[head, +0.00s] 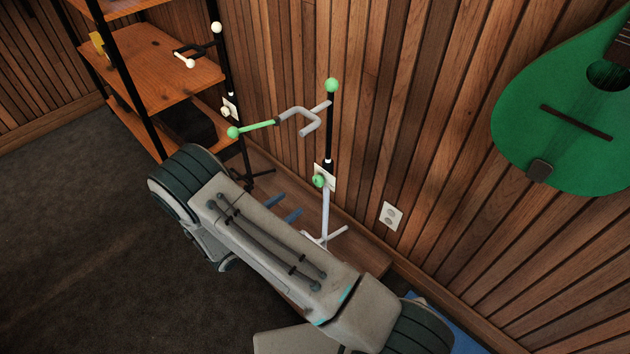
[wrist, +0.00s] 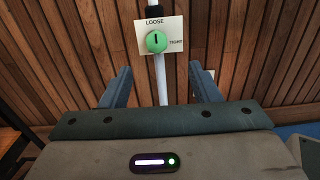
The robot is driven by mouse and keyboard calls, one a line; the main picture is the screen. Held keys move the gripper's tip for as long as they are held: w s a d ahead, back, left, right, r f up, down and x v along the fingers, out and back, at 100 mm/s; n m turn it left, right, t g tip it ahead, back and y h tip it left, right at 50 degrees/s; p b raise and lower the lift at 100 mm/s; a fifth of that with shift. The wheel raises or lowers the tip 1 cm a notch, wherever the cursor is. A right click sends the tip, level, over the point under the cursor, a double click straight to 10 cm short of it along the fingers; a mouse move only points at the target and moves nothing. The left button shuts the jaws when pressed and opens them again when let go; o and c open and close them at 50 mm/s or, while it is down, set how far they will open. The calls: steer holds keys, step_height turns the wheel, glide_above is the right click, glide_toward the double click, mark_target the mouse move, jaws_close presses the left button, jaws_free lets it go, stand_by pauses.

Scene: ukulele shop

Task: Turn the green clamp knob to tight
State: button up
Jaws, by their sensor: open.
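The green clamp knob (wrist: 156,41) is on a white plate on the stand's pole, with LOOSE printed above it and TIGHT to its right. Its dark pointer mark points up at LOOSE. In the head view the knob (head: 318,181) shows on the white and black stand (head: 327,205), above its splayed feet. My gripper (wrist: 158,82) is open and empty in the wrist view. Its two blue-grey fingers are below the knob, one on each side of the pole, and appear apart from both. In the head view the fingers (head: 286,208) are partly hidden by my arm.
The stand's upper hook (head: 303,120) and green-tipped arm (head: 257,126) reach out above my gripper. A second stand with white ends (head: 216,28) is by the wooden shelf (head: 160,65). A green ukulele (head: 560,130) hangs at right. An outlet (head: 391,216) is on the slatted wall.

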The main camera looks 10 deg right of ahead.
mark_target(316, 183)
steer(key=x, duration=0.6)
steer(key=b+x, duration=0.1)
steer(key=x, duration=0.6)
steer(key=shift+w+f, duration=0.15)
steer(key=shift+w, duration=0.2)
steer(key=shift+a, duration=0.1)
steer(key=c, duration=1)
